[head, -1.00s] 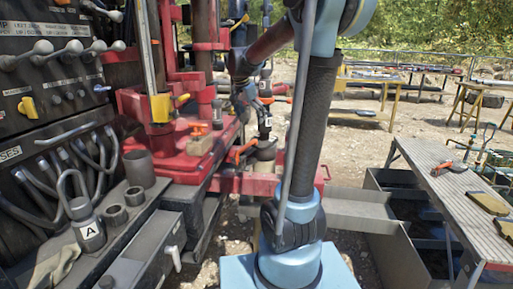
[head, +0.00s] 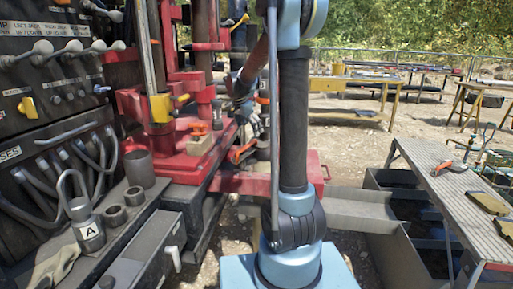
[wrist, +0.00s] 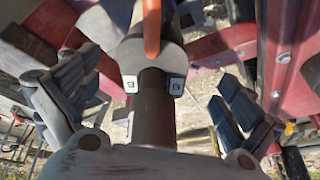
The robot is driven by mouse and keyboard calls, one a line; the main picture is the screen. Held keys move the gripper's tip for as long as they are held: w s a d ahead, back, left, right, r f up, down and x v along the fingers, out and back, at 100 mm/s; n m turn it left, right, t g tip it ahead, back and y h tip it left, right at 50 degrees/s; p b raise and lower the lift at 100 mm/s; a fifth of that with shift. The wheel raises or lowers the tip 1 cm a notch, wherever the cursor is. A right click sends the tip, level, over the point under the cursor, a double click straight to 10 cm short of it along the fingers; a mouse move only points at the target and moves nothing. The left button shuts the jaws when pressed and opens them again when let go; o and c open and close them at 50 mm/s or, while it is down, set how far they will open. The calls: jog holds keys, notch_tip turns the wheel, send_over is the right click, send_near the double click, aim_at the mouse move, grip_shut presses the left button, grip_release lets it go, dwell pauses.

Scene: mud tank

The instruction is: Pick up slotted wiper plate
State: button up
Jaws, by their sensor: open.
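My gripper (wrist: 152,92) is open in the wrist view, its dark-padded fingers spread left and right of a grey upright pipe (wrist: 153,115). A round grey piece (wrist: 150,52) with an orange handle (wrist: 152,25) and two small white labels sits on that pipe, between the fingers; I see no finger touching it. I cannot tell whether this piece is the slotted wiper plate. In the head view, my gripper is mostly hidden behind my arm. Flat dark plates with yellowish edges (head: 487,203) lie on the bench at the right; no slot can be made out.
A red rig frame (head: 190,150) and a control panel (head: 50,100) crowd the left. Open grey tank compartments (head: 405,235) lie below the right-hand bench (head: 440,180). A can marked A (head: 88,230) stands at the lower left. Gravel ground lies behind.

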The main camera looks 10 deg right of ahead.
jog(key=shift+x, duration=3.8)
jog(key=shift+a, duration=0.1)
jog(key=shift+s+r, duration=0.15)
jog(key=shift+s, duration=0.05)
grip_shut()
